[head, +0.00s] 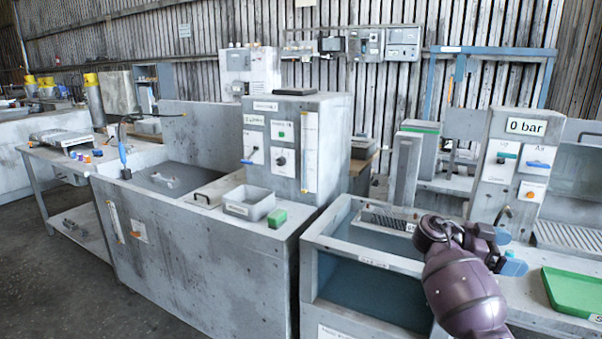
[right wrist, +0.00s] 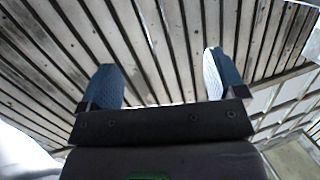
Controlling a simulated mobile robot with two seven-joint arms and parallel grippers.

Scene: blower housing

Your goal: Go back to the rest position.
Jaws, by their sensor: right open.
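My right arm comes in at the lower right of the head view, and my right gripper (head: 508,252) is raised in front of the right-hand bench. Its blue fingers stand apart. In the right wrist view the open gripper (right wrist: 165,82) has nothing between its two blue fingertips, and the slatted wall shows behind them. My left gripper is in neither view.
A grey basin unit (head: 325,250) stands left of my right arm, and a green tray (head: 572,291) lies to its right. A control panel reading "0 bar" (head: 527,127) rises behind the gripper. A concrete tank (head: 200,255) stands at centre left, with bare floor before it.

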